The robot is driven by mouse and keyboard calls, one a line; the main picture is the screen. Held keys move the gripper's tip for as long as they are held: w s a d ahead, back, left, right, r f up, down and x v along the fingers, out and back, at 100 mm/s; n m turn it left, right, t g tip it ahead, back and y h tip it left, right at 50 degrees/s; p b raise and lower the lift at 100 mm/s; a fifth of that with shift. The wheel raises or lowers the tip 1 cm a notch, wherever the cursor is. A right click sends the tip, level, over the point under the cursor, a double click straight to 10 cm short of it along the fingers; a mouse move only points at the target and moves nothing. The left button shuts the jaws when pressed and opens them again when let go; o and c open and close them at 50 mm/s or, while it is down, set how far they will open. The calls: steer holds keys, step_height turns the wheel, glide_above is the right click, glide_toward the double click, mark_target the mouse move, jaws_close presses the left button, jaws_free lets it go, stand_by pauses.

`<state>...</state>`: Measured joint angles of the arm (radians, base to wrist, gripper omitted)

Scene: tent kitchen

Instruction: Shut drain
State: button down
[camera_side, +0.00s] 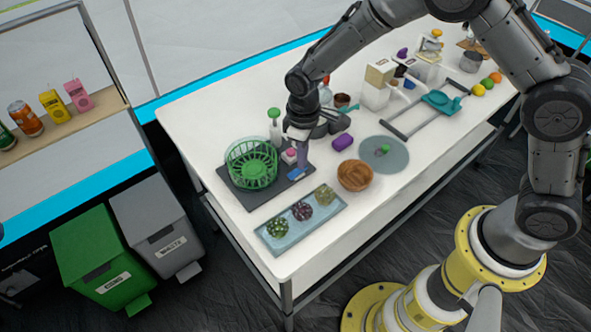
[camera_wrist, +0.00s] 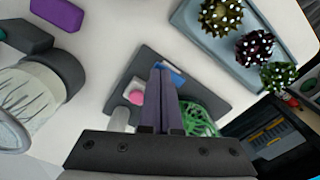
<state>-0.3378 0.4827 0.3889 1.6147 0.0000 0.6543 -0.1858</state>
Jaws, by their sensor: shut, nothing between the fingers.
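No part is clearly recognisable as a drain. A dark grey board or tray (camera_side: 242,190) lies at the near left of the white table, and it also shows in the wrist view (camera_wrist: 150,55). A green openwork basket (camera_side: 252,163) stands on its left part, and it also shows in the wrist view (camera_wrist: 200,119). A small blue piece (camera_side: 296,173) and a pink-topped white item (camera_side: 289,155) are at its right side. My gripper (camera_side: 303,166) points down beside the blue piece, its fingers together and empty. In the wrist view the fingers (camera_wrist: 160,68) partly hide the blue piece (camera_wrist: 172,76); contact is unclear.
A blue tray (camera_side: 262,234) with several spiky balls lies in front. A wooden bowl (camera_side: 355,175), a purple block (camera_side: 342,142) and a grey round mat (camera_side: 398,160) are to the right. A green-topped white bottle (camera_side: 275,130) stands behind the board.

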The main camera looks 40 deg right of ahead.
steer(key=shift+f, duration=0.4)
steer(key=shift+r, duration=3.55)
